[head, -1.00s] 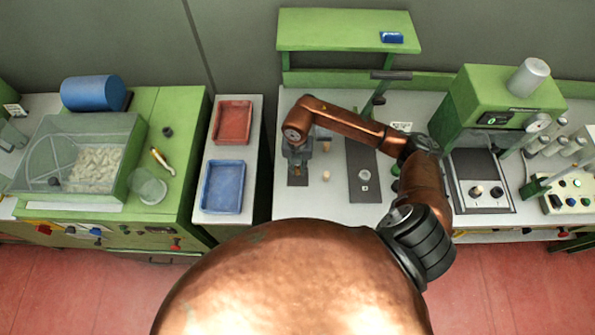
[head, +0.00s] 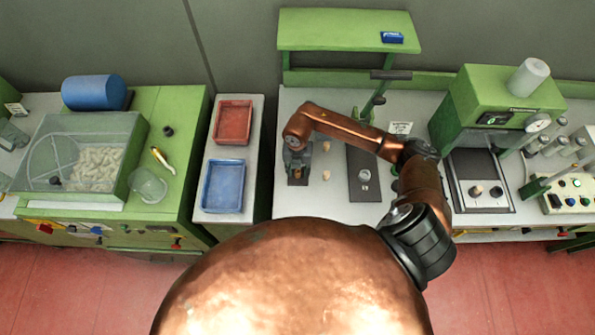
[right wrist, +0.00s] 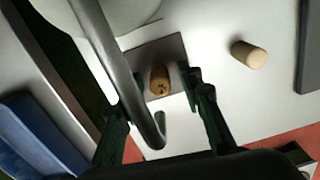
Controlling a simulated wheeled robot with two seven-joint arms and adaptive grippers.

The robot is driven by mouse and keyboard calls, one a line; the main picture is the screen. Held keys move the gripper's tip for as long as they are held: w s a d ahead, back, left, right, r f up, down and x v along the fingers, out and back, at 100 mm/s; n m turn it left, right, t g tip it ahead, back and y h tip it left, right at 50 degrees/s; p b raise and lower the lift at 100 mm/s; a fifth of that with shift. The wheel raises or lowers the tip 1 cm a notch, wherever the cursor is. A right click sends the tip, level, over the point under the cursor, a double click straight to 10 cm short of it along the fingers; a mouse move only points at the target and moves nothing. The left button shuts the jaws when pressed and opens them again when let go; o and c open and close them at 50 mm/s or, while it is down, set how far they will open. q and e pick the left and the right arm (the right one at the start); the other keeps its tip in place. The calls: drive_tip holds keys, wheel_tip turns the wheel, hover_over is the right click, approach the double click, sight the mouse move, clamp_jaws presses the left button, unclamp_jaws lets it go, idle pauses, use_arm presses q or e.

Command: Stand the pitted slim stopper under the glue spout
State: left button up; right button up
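The pitted slim stopper (right wrist: 160,80), a brown cork with dark pits on its end, is on a small grey plate (right wrist: 165,50) in the right wrist view. A bent metal tube (right wrist: 122,75), which looks like the glue spout, crosses the view with its hooked tip close by the cork in the picture. My right gripper (right wrist: 160,100) is open, its fingers on either side of the cork with gaps showing. In the head view my right gripper (head: 297,160) is over the plate (head: 297,182) and hides the cork and the spout. My left gripper is out of view.
A paler stopper (right wrist: 248,54) is on the white table to the right; the head view shows two stoppers there (head: 326,147) (head: 326,175). Beyond is a dark strip (head: 363,188) with a small glass. Left are a blue tray (head: 223,208) and a red tray (head: 232,140).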

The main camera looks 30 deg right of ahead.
drive_tip(key=shift+r, duration=0.2)
wheel_tip(320, 180, up, 10)
drive_tip(key=shift+w+r+b, duration=0.1)
drive_tip(key=shift+r+b, duration=0.05)
drive_tip(key=shift+b, duration=0.4)
drive_tip(key=shift+r, duration=0.8)
